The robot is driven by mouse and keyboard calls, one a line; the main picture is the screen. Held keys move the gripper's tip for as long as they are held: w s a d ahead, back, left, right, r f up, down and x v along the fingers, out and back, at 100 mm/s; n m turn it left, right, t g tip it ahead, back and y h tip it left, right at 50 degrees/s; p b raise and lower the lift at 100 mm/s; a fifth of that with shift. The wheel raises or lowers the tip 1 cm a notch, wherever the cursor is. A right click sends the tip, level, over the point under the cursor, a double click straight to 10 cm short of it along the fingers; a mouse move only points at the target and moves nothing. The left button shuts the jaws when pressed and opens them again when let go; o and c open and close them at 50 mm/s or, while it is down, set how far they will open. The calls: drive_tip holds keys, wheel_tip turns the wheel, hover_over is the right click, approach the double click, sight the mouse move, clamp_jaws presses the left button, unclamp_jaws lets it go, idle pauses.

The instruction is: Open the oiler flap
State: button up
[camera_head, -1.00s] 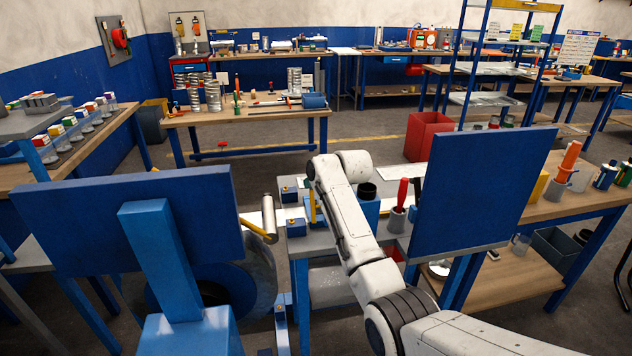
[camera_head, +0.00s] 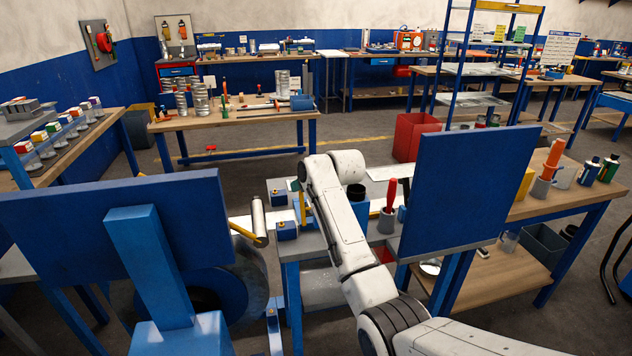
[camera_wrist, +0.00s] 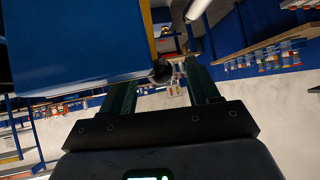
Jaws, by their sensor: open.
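In the wrist view a large blue box-like part (camera_wrist: 70,45) fills the upper left, with a dark round knob (camera_wrist: 161,71) at its lower right corner. My gripper (camera_wrist: 160,82) is open, its two dark green fingers either side of the knob in the picture. I cannot tell whether either finger touches it. In the head view my gripper is mostly hidden behind my white arm, over the grey-topped bench (camera_head: 310,242). Small blue blocks with dark knobs stand there, one nearer (camera_head: 287,230) and one farther (camera_head: 278,198). I cannot tell which part is the oiler flap.
A blue upright panel (camera_head: 468,190) stands right of my arm, and another (camera_head: 60,220) at the left. A metal roller with a yellow handle (camera_head: 258,222) is left of the bench. A red-handled tool in a grey cup (camera_head: 388,207) stands right of my arm.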

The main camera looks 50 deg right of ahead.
drive_tip(key=v, duration=0.8)
drive_tip(key=shift+s+a+b, duration=0.15)
drive_tip(key=shift+s+b, duration=0.15)
drive_tip(key=shift+b, duration=0.1)
drive_tip(key=shift+r, duration=0.15)
drive_tip(key=s+a+f+n+g+y, duration=0.1)
drive_tip(key=s+a+f, duration=0.65)
drive_tip(key=a, duration=0.25)
drive_tip(key=s+a+f+n+g+y, duration=0.1)
drive_tip(key=s+a+f+g, duration=0.1)
drive_tip(key=s+a+f, duration=0.55)
drive_tip(key=s+a+f+n+g, duration=0.1)
drive_tip(key=s+a+f, duration=0.2)
drive_tip(key=s+a, duration=0.3)
drive_tip(key=s+a+f+n+g, duration=0.1)
drive_tip(key=s+a+f, duration=0.25)
drive_tip(key=s, duration=0.45)
drive_tip(key=s+d+f+g, duration=0.1)
drive_tip(key=s+f+g, duration=0.3)
drive_tip(key=s, duration=0.6)
drive_tip(key=shift+f+y, duration=0.3)
drive_tip(key=shift+f, duration=0.5)
